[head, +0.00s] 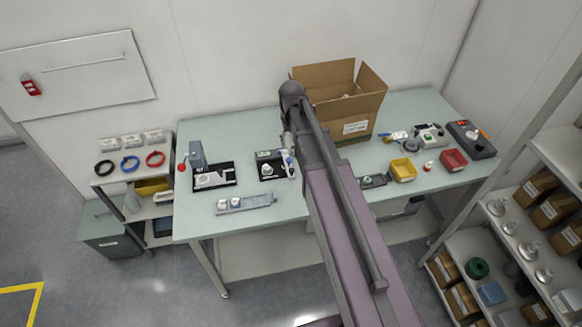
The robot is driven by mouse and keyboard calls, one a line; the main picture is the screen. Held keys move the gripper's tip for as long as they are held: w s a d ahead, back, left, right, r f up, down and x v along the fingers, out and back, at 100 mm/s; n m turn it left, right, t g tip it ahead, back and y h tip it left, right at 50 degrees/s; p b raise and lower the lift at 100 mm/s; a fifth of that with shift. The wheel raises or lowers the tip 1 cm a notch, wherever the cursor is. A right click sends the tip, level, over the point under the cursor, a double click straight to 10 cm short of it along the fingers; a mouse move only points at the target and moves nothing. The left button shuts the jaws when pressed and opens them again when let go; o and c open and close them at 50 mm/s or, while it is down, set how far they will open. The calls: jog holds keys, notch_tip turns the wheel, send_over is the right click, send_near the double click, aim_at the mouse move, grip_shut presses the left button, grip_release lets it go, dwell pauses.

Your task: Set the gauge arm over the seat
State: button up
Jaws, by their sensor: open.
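A small fixture with a black base (266,177) stands near the middle of the green workbench. A pale round part, perhaps the seat (267,169), sits on it. I cannot make out the gauge arm clearly from its surroundings. My arm reaches in from the bottom and folds down at its far end. My gripper (290,172) is small in view at the right side of this fixture, partly covered by my own arm links. It is open, and I see nothing held. Whether it touches the fixture cannot be told.
A grey press with a red knob (196,155) stands to the left. A grey rail with white caps (262,201) lies in front. A cardboard box (364,105), a yellow bin (403,170) and a red bin (454,160) stand to the right. Bare bench (230,130) shows behind the fixtures.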

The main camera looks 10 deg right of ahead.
aim_at(291, 169)
jog(key=shift+f, duration=0.1)
notch_tip(291, 169, down, 14)
jog(key=b, duration=1.3)
jog(key=shift+r+b, duration=0.2)
jog(key=shift+b, duration=0.2)
grip_shut()
